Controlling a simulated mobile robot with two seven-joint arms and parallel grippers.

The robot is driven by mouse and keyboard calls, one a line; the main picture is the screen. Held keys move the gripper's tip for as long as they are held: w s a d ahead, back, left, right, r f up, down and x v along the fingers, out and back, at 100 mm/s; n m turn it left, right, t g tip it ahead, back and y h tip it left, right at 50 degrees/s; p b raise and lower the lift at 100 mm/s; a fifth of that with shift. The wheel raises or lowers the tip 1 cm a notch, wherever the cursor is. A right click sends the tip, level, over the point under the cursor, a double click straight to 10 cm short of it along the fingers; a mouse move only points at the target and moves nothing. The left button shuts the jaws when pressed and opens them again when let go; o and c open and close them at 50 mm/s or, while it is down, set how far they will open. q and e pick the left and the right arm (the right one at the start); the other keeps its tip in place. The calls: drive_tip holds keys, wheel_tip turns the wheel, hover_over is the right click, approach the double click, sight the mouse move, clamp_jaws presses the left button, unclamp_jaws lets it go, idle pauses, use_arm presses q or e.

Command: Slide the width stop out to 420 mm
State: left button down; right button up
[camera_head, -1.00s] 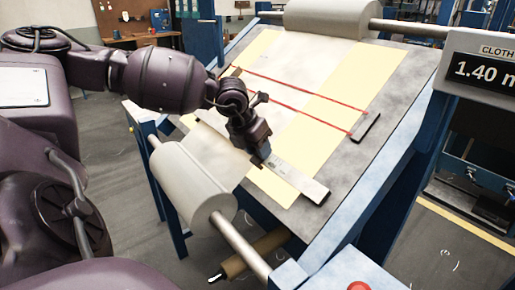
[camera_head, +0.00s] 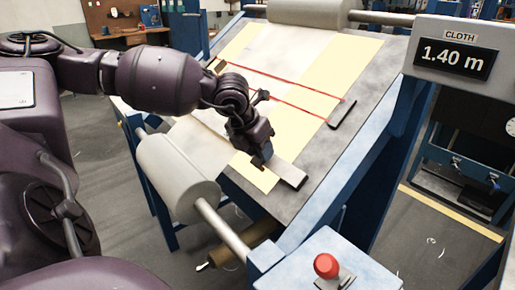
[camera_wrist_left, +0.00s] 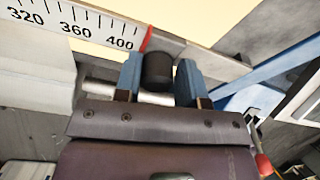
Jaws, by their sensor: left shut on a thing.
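The width stop's black knob (camera_wrist_left: 158,70) sits between the blue fingers of my left gripper (camera_wrist_left: 158,82), which is shut on it. A white scale (camera_wrist_left: 60,22) in the wrist view shows 320, 360 and 400. A red mark (camera_wrist_left: 147,39) crosses the scale's edge roughly half a label step past 400, close to the knob. In the head view my left gripper (camera_head: 262,160) is at the pale bar (camera_head: 288,173) on the near side of the table, and hides the knob. My right gripper is not in view.
The sloped table (camera_head: 310,150) carries yellow and pale cloth with red lines (camera_head: 290,80) ending at a dark plate (camera_head: 341,112). A grey roll (camera_head: 178,178) stands at the near left. A red button (camera_head: 326,265) is at the front. A display (camera_head: 450,55) reads 1.40 m.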

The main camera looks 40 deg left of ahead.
use_arm(q)
drive_tip(key=shift+s+d+f, duration=0.1)
drive_tip(key=shift+f, duration=0.05)
drive_tip(key=c, duration=0.8)
unclamp_jaws()
drive_tip(key=d+p+v, duration=0.1)
drive_tip(key=p+v, duration=0.1)
drive_tip(key=v, duration=0.8)
drive_tip(key=shift+a+r+p, duration=0.4)
drive_tip(key=shift+a+r, duration=0.05)
drive_tip(key=shift+a, duration=0.1)
